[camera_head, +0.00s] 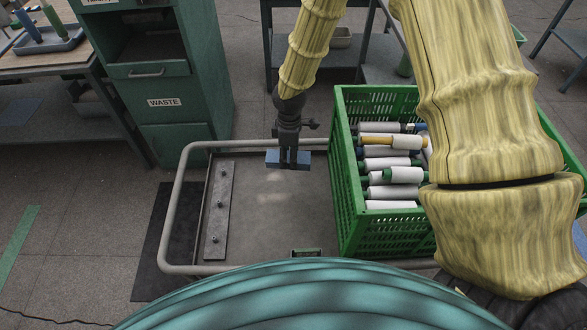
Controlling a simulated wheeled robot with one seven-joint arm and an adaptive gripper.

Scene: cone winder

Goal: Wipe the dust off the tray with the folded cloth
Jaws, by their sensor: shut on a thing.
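The tray (253,232) is a grey flat surface inside a rounded tube rail, in the middle of the head view. Pale dust (270,198) shows as faint light smudges near its middle. My gripper (289,164) points down over the tray's far edge and is shut on the folded cloth (273,157). The cloth is a small blue block that sticks out on both sides of the fingers. It is at the far side of the dust. I cannot tell whether the cloth touches the tray.
A green crate (349,222) full of yarn cones stands at the tray's right. A metal strip with knobs (218,210) lies along the tray's left side. A green waste cabinet (182,103) stands at the back left.

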